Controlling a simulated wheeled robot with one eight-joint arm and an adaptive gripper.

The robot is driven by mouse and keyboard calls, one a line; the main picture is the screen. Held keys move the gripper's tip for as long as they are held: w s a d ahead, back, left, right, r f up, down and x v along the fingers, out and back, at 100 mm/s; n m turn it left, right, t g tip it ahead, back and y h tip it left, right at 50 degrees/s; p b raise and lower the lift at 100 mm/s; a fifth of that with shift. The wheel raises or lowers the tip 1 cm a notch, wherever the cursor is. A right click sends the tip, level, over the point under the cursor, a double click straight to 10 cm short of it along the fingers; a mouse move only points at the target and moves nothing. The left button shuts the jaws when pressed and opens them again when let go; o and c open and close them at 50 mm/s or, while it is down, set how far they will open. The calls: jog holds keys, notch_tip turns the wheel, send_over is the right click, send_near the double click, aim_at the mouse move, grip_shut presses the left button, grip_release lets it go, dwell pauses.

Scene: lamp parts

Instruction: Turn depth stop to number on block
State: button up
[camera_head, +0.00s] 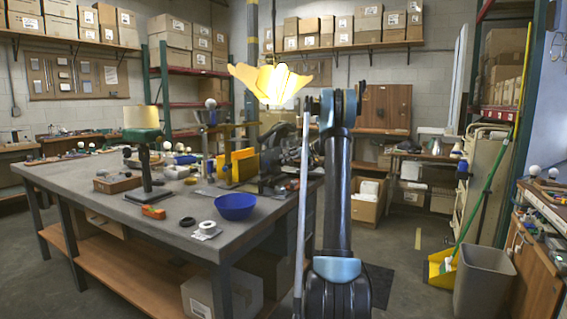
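My arm rises in the middle of the picture, right of the workbench. My gripper (338,106) is at its upper end; its fingers cannot be made out, so I cannot tell whether it is open or holds anything. A dark machine (284,160) stands on the bench's right end, partly behind my arm. I cannot make out a depth stop or a number on it. A yellow upright piece (236,167) stands left of the machine. An orange block-like item (153,212) lies near the bench's front edge; no number is readable on it.
The grey workbench (110,208) holds a blue bowl (235,206), a lamp (142,135) and a wooden tray (117,181). A glowing yellow petal-shaped shade (270,83) is beside my arm's top. A grey bin (485,282) and yellow dustpan (439,268) stand right. Floor between is partly clear.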

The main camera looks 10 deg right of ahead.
aim_at(280, 162)
jog(key=shift+x, duration=1.1)
jog(key=shift+c, duration=0.6)
